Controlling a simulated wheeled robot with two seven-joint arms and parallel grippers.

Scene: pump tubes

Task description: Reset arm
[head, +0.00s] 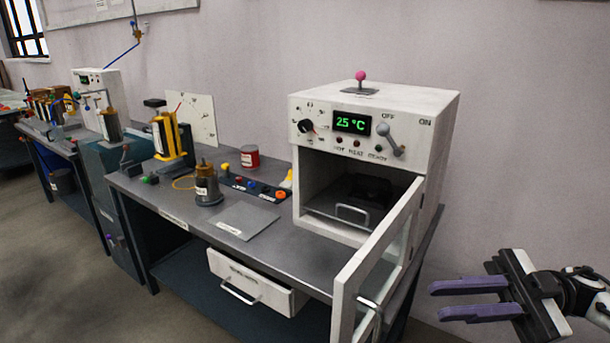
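My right gripper (470,299) is at the lower right of the head view, in front of the wall and to the right of the oven's open door. Its two purple fingers point left and stand apart, with nothing between them. My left gripper is not in view. The white oven (449,140) stands at the right end of the bench, and its display reads 25 °C. Its glass door (345,299) is swung open toward me. A dark tray with a wire handle (352,214) is inside.
The grey bench (168,197) carries a metal canister (207,187), a yellow-framed device (171,138), a red can (249,157) and several coloured knobs. A drawer (252,283) under the bench sits partly out. The bench front right of the grey plate (240,222) is clear.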

